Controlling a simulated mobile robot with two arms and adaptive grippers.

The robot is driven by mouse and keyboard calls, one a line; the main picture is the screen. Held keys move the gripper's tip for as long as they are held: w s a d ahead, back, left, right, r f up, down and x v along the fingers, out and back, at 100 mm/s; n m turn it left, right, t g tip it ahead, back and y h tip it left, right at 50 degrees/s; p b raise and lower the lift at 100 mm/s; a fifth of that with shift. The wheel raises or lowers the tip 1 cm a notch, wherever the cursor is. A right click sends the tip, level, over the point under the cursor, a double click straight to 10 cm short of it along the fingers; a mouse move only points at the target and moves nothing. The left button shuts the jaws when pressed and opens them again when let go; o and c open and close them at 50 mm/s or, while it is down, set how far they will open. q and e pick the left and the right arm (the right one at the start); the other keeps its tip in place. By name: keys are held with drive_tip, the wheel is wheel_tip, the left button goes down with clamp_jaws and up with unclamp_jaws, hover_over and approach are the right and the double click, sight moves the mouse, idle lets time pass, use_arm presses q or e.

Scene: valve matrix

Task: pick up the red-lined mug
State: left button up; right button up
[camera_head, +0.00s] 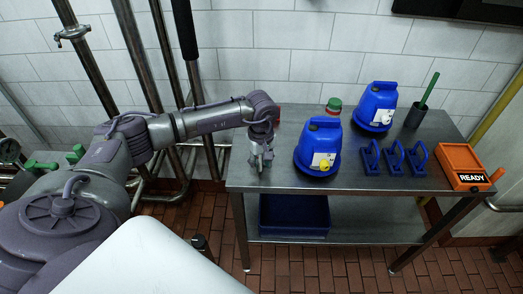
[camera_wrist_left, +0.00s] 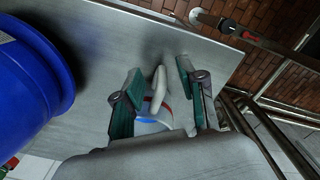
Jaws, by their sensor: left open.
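The mug (camera_wrist_left: 152,124) shows in the left wrist view, pale with a blue part and a thin red line. Its light handle (camera_wrist_left: 158,82) stands up toward the space between my fingers. My left gripper (camera_wrist_left: 155,88) is open, with one green-padded finger on each side of the mug; I cannot tell whether they touch it. My wrist hides part of the mug. In the head view my left gripper (camera_head: 261,162) points down over the left end of the metal table (camera_head: 300,187), and the mug cannot be made out there. My right gripper is not in view.
Two blue containers (camera_head: 316,150) (camera_head: 374,108) stand right of my gripper, with a green-capped item (camera_head: 333,106) behind. Several blue handled blocks (camera_head: 394,158), a dark cup with a green handle (camera_head: 416,115) and an orange READY box (camera_head: 461,163) are farther right.

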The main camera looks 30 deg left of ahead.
use_arm(q)
drive_tip(key=shift+f, duration=0.85)
clamp_jaws()
wheel_tip(320, 180, up, 9)
drive_tip(key=b, duration=0.2)
drive_tip(key=shift+b, duration=0.35)
drive_tip(key=shift+r, duration=0.55)
